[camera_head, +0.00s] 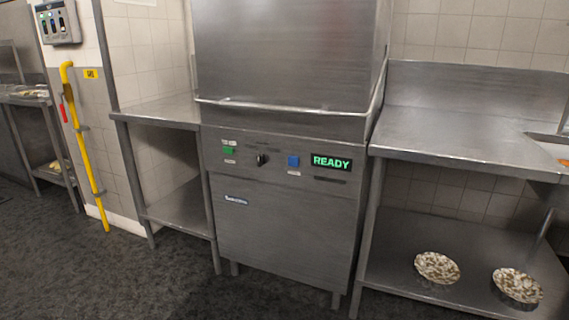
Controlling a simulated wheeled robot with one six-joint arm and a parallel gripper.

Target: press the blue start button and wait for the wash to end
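A steel hood-type dishwasher (280,220) stands in the middle of the view. Its hood (290,55) is down, with a bar handle (285,106) across its lower front. The display reads READY in green. A green switch (229,151) is at the panel's left. Nothing covers the blue button. The inside of the hood is hidden. My gripper is not in view.
A steel side table (160,111) adjoins the left of the dishwasher. A larger steel table (460,130) adjoins the right, with two speckled round dishes (437,267) on its lower shelf. A yellow pipe (85,150) runs down the left wall. The dark floor in front is clear.

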